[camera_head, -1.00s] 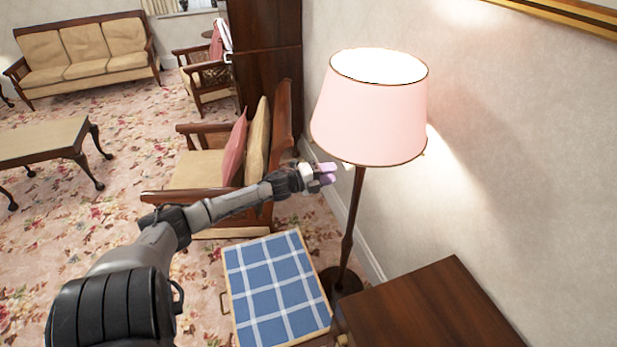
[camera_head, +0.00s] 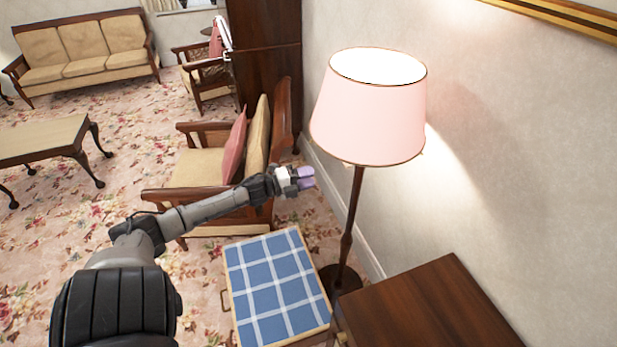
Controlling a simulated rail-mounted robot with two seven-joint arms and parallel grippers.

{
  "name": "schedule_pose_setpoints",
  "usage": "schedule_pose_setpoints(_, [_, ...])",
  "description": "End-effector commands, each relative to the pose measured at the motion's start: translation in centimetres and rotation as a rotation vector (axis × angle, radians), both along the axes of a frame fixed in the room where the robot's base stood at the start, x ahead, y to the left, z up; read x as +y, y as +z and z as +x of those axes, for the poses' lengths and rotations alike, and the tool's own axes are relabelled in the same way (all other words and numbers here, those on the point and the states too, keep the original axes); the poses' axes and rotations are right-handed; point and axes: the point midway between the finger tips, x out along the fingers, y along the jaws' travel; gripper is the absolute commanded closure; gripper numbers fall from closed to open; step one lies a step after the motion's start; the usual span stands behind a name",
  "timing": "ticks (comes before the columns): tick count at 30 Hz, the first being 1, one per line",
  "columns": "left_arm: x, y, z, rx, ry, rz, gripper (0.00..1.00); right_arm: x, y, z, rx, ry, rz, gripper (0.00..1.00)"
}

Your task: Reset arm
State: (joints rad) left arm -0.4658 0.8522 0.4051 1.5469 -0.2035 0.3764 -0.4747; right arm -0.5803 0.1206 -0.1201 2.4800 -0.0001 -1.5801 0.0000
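My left arm comes in from the lower left and stretches toward the floor lamp. Its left gripper (camera_head: 307,178), with pale purple fingertips, is in the air in front of the armchair and left of the lamp pole. The two fingertips show a little apart, and I see nothing between them. My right gripper is not in view.
A lit floor lamp (camera_head: 368,108) with a pink shade stands close right of the gripper. A blue checked table (camera_head: 275,288) is below the arm. An armchair (camera_head: 205,166) is behind it. A dark wooden cabinet (camera_head: 430,308) is at lower right. Carpet is open at left.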

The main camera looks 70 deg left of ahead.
Motion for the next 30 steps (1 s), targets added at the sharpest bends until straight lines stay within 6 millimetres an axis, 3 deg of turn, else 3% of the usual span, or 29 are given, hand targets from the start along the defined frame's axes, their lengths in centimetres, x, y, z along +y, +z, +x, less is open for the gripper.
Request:
schedule_pose_setpoints(14, [0.0, 0.0, 0.0, 0.002, 0.002, -0.027, 0.62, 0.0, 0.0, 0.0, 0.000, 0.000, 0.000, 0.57])
schedule_pose_setpoints(16, [0.8, -0.4, 0.0, 0.027, 0.052, -0.059, 0.62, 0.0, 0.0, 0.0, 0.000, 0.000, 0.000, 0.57])
schedule_pose_setpoints(24, [6.5, -2.8, -1.2, 0.186, 0.507, -0.236, 0.62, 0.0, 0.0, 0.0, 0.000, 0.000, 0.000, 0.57])
schedule_pose_setpoints(27, [6.5, -3.1, -1.9, 0.233, 0.668, -0.310, 0.62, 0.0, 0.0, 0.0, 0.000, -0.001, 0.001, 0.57])
schedule_pose_setpoints(30, [4.8, -3.9, -2.9, 0.289, 0.809, -0.386, 0.62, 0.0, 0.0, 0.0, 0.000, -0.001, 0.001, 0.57])
